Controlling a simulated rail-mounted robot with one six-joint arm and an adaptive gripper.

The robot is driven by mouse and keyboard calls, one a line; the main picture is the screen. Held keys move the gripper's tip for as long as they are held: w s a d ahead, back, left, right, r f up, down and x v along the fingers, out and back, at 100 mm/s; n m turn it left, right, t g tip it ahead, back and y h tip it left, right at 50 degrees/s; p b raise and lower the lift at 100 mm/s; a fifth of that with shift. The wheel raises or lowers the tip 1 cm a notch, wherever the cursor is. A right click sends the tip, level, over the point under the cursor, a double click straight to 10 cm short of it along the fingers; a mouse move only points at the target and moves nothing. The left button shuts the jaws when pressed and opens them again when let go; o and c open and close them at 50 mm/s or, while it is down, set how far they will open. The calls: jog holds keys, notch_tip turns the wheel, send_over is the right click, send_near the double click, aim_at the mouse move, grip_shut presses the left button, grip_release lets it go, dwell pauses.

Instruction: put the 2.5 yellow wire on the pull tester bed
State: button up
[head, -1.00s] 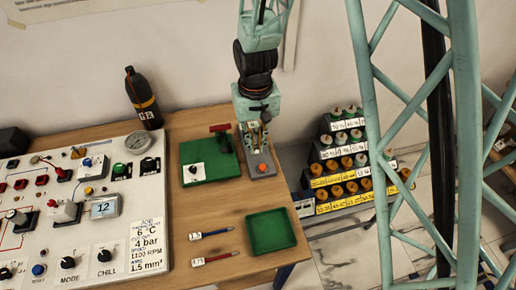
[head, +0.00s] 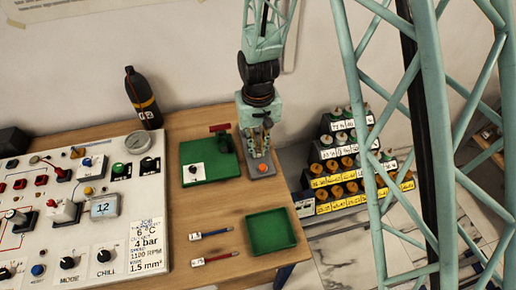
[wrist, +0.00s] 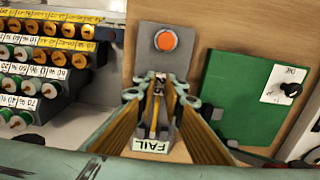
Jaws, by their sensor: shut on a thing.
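The 2.5 yellow wire (wrist: 154,124) is in my gripper (wrist: 158,84), with its white 2.5 label between the fingertips. The wire lies lengthwise over the grey pull tester bed (wrist: 148,62); whether it touches the bed I cannot tell. The bed has a round orange button at its far end in the wrist view and a FAIL sign at the near end. In the head view my gripper (head: 258,143) is above the tester (head: 251,167), close behind the orange button. The wire is hardly visible there.
A green board (head: 208,164) with a knob stands left of the tester. A green tray (head: 271,231) is empty; blue (head: 211,234) and red (head: 214,258) wires lie left of it. The control panel (head: 120,165) fills the left, and a stepped spool rack (head: 350,165) stands right.

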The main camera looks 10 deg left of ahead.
jog(key=shift+f, duration=0.15)
jog(key=o, duration=0.8)
jog(key=shift+c, duration=0.2)
jog(key=shift+r, duration=0.2)
notch_tip(320, 180, up, 12)
jog(key=shift+p, duration=0.45)
dwell(0.4)
